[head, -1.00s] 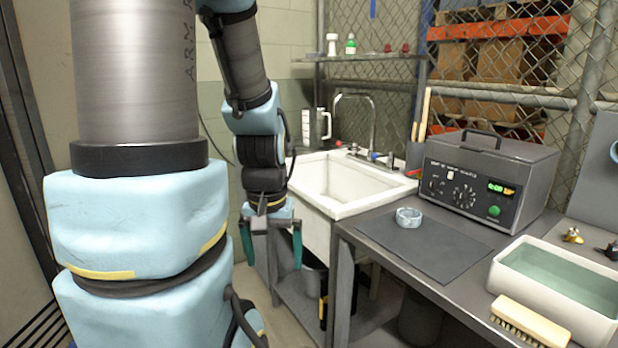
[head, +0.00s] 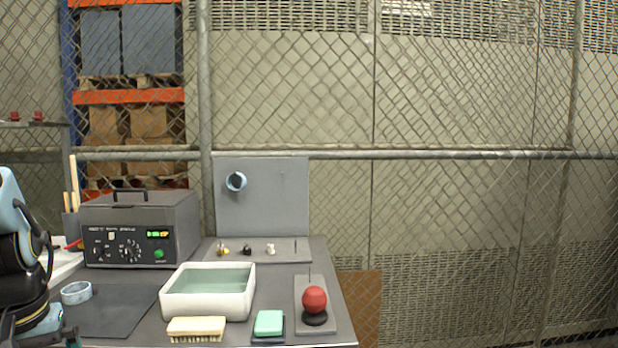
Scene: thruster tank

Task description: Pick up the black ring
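A black ring (head: 314,318) lies flat on the small grey peg stand at the front right of the table. A red ball (head: 314,299) sits directly above it and hides its middle; a thin peg rises above the ball. My gripper (head: 40,341) is at the lower left edge of the head view, well left of the stand. Its right teal finger stands out wide from the palm, so it looks open. The fingertips are cut off by the frame, and I see nothing held.
A white basin of liquid (head: 208,308), a brush (head: 196,327) and a green sponge (head: 269,323) lie between my gripper and the stand. A control box (head: 140,235), a light blue ring (head: 76,292) and a pegboard panel (head: 265,200) stand farther left and back.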

